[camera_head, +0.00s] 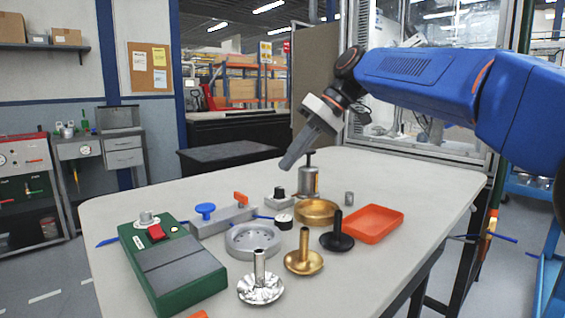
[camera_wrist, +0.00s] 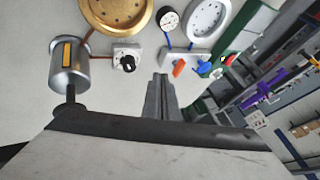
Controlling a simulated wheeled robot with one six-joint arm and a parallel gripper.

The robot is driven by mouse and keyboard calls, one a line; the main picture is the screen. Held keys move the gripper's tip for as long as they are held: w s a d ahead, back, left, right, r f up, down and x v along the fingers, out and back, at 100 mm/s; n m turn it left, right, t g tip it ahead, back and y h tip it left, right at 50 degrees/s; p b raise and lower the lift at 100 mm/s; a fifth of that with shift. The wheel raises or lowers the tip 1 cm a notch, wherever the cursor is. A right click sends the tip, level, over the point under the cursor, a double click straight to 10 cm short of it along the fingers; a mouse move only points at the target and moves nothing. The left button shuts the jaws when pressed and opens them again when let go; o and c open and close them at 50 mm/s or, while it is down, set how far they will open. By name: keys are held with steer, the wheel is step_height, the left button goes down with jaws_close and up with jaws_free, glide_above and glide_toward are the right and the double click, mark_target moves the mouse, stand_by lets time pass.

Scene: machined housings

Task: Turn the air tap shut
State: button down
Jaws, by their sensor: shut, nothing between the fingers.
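A grey block (camera_head: 222,221) stands on the table with a blue mushroom-shaped knob (camera_head: 205,209) and an orange lever (camera_head: 241,199), which looks like the air tap. In the wrist view the orange lever (camera_wrist: 179,68) and the blue knob (camera_wrist: 204,67) sit just beyond and right of my fingertips. The lever's exact angle to the block is hard to tell. My gripper (camera_head: 287,165) is shut and empty, above the table to the right of and higher than the lever. It also shows in the wrist view (camera_wrist: 160,78). Nothing touches the lever.
A silver canister (camera_head: 309,181) and a black-knobbed box (camera_head: 278,199) stand near my gripper. A round gauge (camera_head: 284,222), a grey dish (camera_head: 253,240), a gold dish (camera_head: 317,212), an orange tray (camera_head: 372,221) and a green box (camera_head: 172,267) surround the block. The table's far part is clear.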

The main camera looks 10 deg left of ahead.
mark_target(241, 200)
steer(key=x, duration=0.7)
steer(key=shift+a+f, duration=0.1)
steer(key=shift+f, duration=0.15)
steer(key=shift+s+a, duration=0.8)
steer(key=shift+s, duration=0.1)
steer(key=shift+s+a, duration=0.55)
